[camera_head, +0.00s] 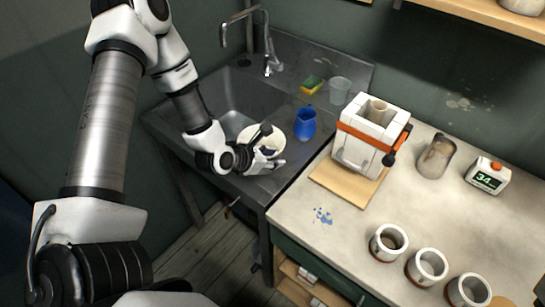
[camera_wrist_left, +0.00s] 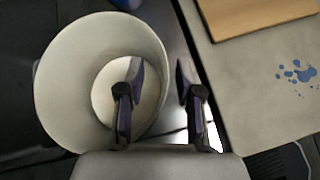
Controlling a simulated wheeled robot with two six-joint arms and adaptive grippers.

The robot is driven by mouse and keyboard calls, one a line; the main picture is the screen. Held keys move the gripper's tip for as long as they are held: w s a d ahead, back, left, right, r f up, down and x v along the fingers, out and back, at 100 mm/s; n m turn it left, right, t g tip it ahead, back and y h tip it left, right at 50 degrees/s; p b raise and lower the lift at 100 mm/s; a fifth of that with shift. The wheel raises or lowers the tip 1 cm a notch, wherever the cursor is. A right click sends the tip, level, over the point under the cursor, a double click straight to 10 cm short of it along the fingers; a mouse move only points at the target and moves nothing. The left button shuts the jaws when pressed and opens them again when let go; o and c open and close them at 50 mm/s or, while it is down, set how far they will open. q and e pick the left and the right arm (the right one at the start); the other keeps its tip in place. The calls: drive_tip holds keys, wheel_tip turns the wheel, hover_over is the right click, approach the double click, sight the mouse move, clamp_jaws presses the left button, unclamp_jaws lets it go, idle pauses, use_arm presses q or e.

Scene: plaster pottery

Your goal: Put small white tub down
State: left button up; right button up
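The small white tub (camera_head: 270,143) is at the metal sink unit in the head view, partly hidden by my left gripper (camera_head: 270,158). I cannot tell whether it touches the metal surface. In the left wrist view the tub (camera_wrist_left: 65,80) looks round, pale and empty, seen from above into its mouth. My left gripper (camera_wrist_left: 157,95) has its fingers apart, one over the inside of the tub and one outside its right wall. Space shows between the fingers and the wall. My right gripper is not in view.
The sink basin (camera_head: 232,97) and faucet (camera_head: 270,62) lie behind the tub. A blue jug (camera_head: 305,123), a clear cup (camera_head: 340,88) and a sponge (camera_head: 311,84) stand nearby. The worktop (camera_head: 300,200) to the right holds a plaster mould (camera_head: 356,146) and several white-ringed cups (camera_head: 388,243).

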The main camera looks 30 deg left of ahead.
use_arm(q)
drive_tip(key=shift+s+r, duration=0.15)
drive_tip(key=shift+r, duration=0.15)
drive_tip(key=p+v, duration=0.6)
drive_tip(key=v, duration=0.6)
drive_tip(key=s+d+f+m+g+y, duration=0.1)
drive_tip(key=s+d+f+m+g, duration=0.2)
drive_tip(key=m, duration=0.7)
drive_tip(key=s+d+f+m+g+y, duration=0.1)
drive_tip(key=s+d+f+m+g, duration=0.2)
drive_tip(key=s+f+m, duration=0.5)
drive_tip(key=s+d+f+m+g, duration=0.3)
drive_tip(key=s+f+m+g, duration=0.1)
drive_tip(key=m, duration=0.8)
drive_tip(key=shift+s+f+y, duration=0.4)
drive_tip(key=shift+s+f, duration=0.3)
drive_tip(key=shift+f, duration=0.25)
